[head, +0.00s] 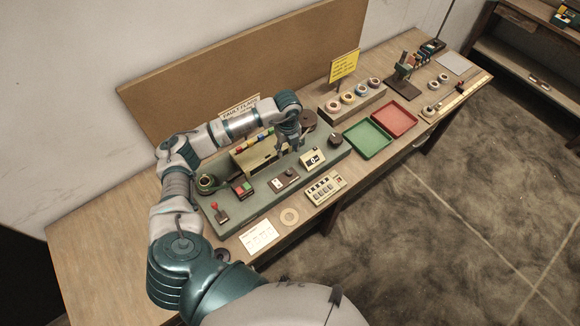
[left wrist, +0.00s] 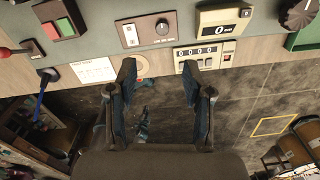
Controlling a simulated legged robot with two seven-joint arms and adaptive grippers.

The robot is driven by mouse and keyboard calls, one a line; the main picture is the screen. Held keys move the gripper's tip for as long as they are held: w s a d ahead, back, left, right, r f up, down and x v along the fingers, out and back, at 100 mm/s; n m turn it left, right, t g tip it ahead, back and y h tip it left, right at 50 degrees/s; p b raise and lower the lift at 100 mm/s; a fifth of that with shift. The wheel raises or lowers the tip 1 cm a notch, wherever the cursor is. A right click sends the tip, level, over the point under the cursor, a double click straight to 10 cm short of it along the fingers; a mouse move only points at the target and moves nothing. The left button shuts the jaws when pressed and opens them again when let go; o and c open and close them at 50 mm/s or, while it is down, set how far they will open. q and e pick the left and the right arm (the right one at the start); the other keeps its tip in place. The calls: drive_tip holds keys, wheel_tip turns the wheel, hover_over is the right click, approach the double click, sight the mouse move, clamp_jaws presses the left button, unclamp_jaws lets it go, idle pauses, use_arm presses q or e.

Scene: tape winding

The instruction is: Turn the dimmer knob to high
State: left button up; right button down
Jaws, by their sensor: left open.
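A large dark round knob (head: 335,139) stands at the right end of the grey-green control panel (head: 240,213). It also shows in the left wrist view (left wrist: 298,14), with a pale pointer mark, cut by the frame edge. I cannot tell which knob is the dimmer. My left gripper (head: 291,148) is over the panel, left of the large knob. In the left wrist view it (left wrist: 158,76) is open and empty. My right gripper is not in view.
The panel also carries a red-tipped lever (head: 215,207), a red and green button box (head: 243,189) and a display box (head: 313,159). A keyed box (head: 325,186) and a tape ring (head: 289,216) lie in front. Green (head: 360,151) and red (head: 406,129) trays stand right.

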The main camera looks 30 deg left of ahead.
use_arm(q)
drive_tip(key=p, duration=0.1)
hover_over(290, 172)
wheel_tip(290, 172, down, 7)
drive_tip(key=shift+s+r, duration=0.1)
drive_tip(key=shift+r, duration=0.1)
wheel_tip(290, 172, down, 6)
drive_tip(key=shift+f+p, duration=0.15)
drive_tip(key=shift+p, duration=0.2)
drive_tip(key=shift+a+f, duration=0.15)
drive_tip(key=shift+f, duration=0.65)
clamp_jaws()
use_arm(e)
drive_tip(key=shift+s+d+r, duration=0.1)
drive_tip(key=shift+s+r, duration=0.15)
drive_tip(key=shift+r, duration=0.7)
